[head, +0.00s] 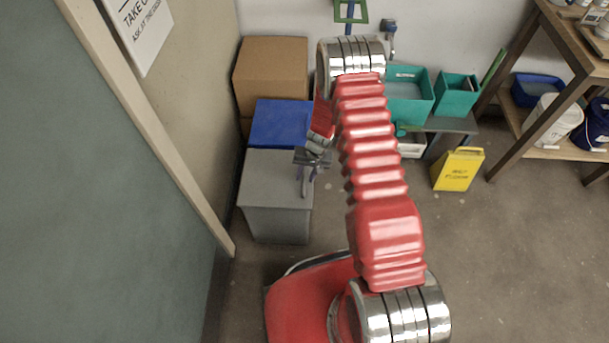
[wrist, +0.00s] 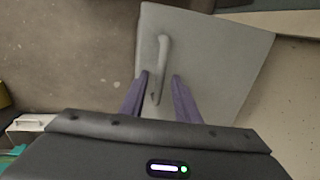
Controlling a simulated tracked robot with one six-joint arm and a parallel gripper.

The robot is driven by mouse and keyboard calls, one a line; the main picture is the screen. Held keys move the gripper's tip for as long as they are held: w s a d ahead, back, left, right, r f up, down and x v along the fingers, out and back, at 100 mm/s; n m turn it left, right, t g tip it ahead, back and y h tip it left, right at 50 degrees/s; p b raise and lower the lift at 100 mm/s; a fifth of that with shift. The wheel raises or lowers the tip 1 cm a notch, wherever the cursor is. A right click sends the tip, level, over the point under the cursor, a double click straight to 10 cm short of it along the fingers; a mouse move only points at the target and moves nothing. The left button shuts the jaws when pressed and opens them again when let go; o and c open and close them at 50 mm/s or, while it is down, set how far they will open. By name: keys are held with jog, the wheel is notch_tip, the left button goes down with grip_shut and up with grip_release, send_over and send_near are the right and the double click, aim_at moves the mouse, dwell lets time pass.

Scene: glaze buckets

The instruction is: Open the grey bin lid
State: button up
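The grey bin (head: 280,220) stands on the floor left of my arm, with its flat grey lid (head: 265,170) shut on top. In the wrist view the lid (wrist: 225,50) fills the upper middle, with a slim grey bar handle (wrist: 164,55) on it. My gripper (head: 308,190) points down over the right part of the lid. In the wrist view my gripper (wrist: 160,76) is open, with one purple-grey finger on each side of the handle's near end. I cannot tell how far the fingertips are above the lid.
A blue-lidded bin (head: 280,122) and a brown cardboard box (head: 272,65) stand behind the grey bin. A wall and door frame (head: 165,130) run close on the left. A yellow floor sign (head: 458,170) stands to the right.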

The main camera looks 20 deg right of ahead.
grip_shut()
dwell(0.5)
jog(key=shift+a, duration=0.25)
jog(key=shift+d, duration=0.2)
jog(key=shift+r, duration=0.15)
